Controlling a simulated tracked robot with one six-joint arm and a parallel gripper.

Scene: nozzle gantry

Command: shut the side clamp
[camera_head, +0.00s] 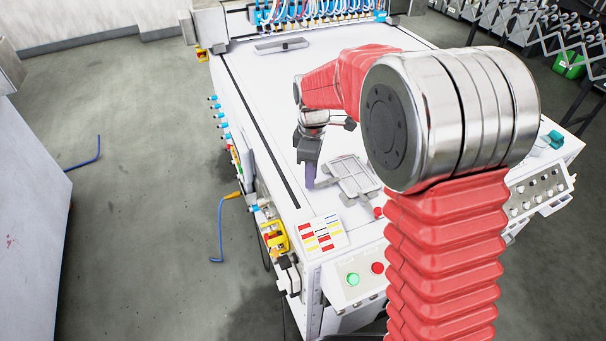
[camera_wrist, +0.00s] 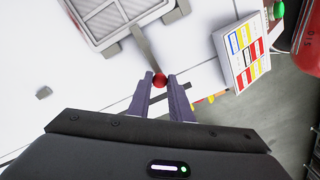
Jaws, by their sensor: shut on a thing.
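The side clamp shows in the wrist view as a thin grey lever (camera_wrist: 146,48) that ends in a red ball knob (camera_wrist: 160,79). The lever runs out from beside a grey framed plate (camera_wrist: 117,22). My gripper (camera_wrist: 162,82) has its two purple-grey fingers on either side of the red knob, shut on it at the fingertips. In the head view my gripper (camera_head: 311,183) points down at the white table, just left of the plate (camera_head: 354,175). The knob is hidden there by the fingers.
A colour-marked label card (camera_head: 318,234) lies on the near left corner of the white table (camera_head: 250,100). A green button (camera_head: 353,279) and a red button (camera_head: 377,267) sit on the front panel. Blue-tipped tubes (camera_head: 320,12) line the back. The table's middle is mostly clear.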

